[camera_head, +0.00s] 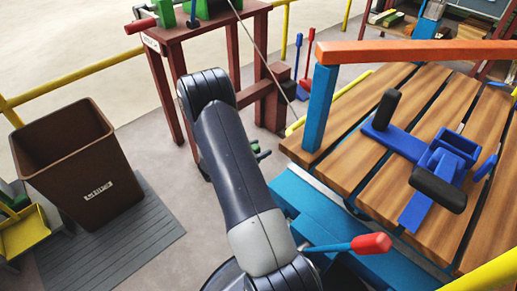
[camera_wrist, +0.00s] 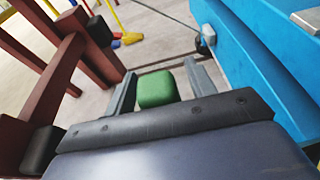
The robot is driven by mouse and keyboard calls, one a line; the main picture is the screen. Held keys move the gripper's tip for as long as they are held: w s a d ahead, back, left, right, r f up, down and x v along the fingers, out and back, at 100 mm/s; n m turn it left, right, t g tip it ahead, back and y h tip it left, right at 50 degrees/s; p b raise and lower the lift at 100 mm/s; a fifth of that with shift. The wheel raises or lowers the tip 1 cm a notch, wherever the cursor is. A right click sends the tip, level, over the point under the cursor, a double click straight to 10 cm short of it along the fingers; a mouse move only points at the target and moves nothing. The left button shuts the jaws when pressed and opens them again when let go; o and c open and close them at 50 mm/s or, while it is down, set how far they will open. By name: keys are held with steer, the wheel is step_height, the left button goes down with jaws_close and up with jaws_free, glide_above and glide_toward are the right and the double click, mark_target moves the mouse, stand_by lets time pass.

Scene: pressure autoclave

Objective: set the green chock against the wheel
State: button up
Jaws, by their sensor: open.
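The green chock (camera_wrist: 156,89) shows in the wrist view as a rounded green block between the two grey fingers of my gripper (camera_wrist: 160,69). The fingers stand apart, with visible gaps beside the block. I cannot tell whether it is between the jaws or on the floor beyond them. In the head view a small green patch (camera_head: 262,153) shows just right of my arm, perhaps the same chock. My gripper is mostly hidden behind my arm there. I cannot make out a wheel in either view.
A blue-framed cart with a wooden slatted deck (camera_head: 340,168) stands right; its blue side (camera_wrist: 255,65) is close to my gripper. A red-brown stand (camera_head: 172,95) is beyond my arm. A brown bin (camera_head: 75,160) stands left on a grey mat. Some grey floor between is clear.

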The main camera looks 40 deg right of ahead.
steer(key=shift+a+r, duration=0.1)
steer(key=shift+r, duration=0.15)
steer(key=w+p+v, duration=0.1)
steer(key=p+v, duration=0.2)
steer(key=v, duration=0.8)
steer(key=shift+s+a+p, duration=0.35)
steer(key=shift+s+a, duration=0.05)
steer(key=shift+s, duration=0.1)
steer(key=shift+c, duration=0.4)
